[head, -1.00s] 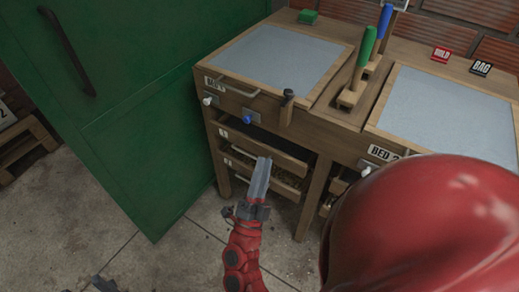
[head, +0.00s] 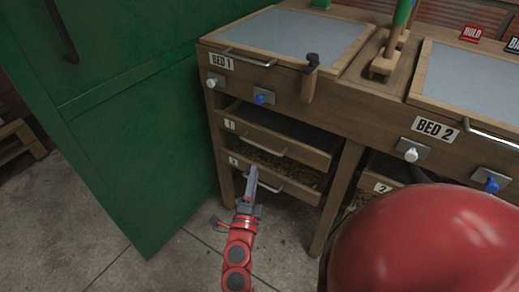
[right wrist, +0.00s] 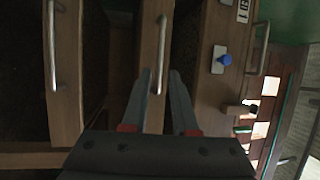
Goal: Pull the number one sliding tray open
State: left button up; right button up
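Two wooden sliding trays are stacked under the BED 1 table. The upper tray (head: 290,149) has a small label that seems to read 1 and a metal handle (head: 262,149). The lower tray (head: 300,190) has its own label, too small to read surely, and a handle (head: 265,183). My right gripper (head: 252,172) is open in front of the trays. In the right wrist view, the upper tray's handle (right wrist: 161,50) lines up between the fingertips (right wrist: 161,76); contact cannot be told. The lower handle (right wrist: 53,45) is further left. My left gripper is out of view.
A table leg (head: 338,195) borders the trays. A green cabinet (head: 130,140) stands left. Concrete floor (head: 190,265) in front is clear.

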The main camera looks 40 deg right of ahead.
aim_at(259, 145)
jog(key=b+x, duration=0.1)
jog(key=x, duration=0.9)
jog(key=shift+w+d+r, duration=0.1)
jog(key=shift+w+d, duration=0.1)
jog(key=shift+w, duration=0.1)
grip_shut()
dwell(0.9)
